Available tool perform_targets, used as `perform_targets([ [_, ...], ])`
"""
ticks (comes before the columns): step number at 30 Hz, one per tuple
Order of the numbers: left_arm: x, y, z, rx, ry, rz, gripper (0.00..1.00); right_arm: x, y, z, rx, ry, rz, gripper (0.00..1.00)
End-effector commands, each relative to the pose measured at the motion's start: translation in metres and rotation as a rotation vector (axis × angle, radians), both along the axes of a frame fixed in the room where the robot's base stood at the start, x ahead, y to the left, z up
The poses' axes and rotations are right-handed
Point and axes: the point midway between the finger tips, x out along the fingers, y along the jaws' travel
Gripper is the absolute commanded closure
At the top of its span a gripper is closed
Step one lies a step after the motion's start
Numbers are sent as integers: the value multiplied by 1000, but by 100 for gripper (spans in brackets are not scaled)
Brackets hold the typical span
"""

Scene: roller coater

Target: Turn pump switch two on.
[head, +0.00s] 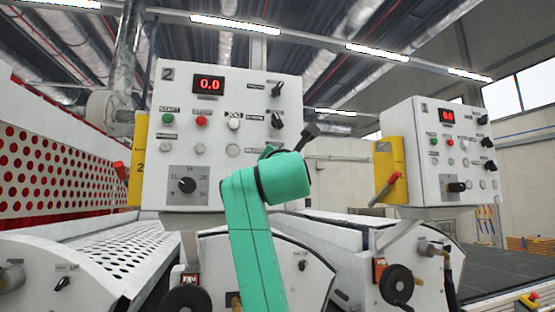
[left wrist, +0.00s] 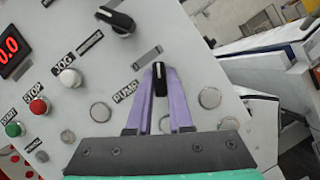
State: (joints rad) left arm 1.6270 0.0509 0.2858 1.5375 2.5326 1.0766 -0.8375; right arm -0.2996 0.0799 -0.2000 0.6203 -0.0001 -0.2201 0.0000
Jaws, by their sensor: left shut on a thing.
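Control panel two (head: 215,165) is a white box with a red 0.0 display, at the left of centre in the head view. My left arm's teal wrist stands in front of its lower right, hiding the pump switch and my fingertips there. In the left wrist view the pump switch (left wrist: 160,80) is a black knob with a white mark, beside the label PUMP (left wrist: 125,92). Its marked end points up in that picture. The purple fingers of my left gripper (left wrist: 159,100) are on both sides of the knob, shut on it. My right gripper is not in view.
Another black knob (left wrist: 117,20) and the jog, stop and start buttons lie near the gripper. Panel one (head: 425,155) stands at the right with a red-handled lever (head: 388,186) beside it. White machine bodies with handwheels (head: 397,284) are below the panels.

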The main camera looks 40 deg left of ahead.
Motion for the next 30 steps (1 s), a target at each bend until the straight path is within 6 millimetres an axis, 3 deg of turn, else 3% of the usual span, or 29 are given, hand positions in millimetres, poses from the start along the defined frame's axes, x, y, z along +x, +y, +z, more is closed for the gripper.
perform_targets([
  [8, -1, -1, 3, 5, -4, 0, 100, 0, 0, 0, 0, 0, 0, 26],
  [9, -1, -1, 3, 5, -4, 0, 78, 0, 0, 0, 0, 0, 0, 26],
  [11, -1, -1, 2, 5, -4, 0, 55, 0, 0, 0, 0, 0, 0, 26],
  [12, -1, -1, 2, 4, -3, 1, 51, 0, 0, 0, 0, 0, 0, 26],
  [23, -4, -5, -4, 2, -1, 0, 51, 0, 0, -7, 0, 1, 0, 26],
  [30, -45, -43, -30, 4, -6, -3, 51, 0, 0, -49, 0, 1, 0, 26],
])
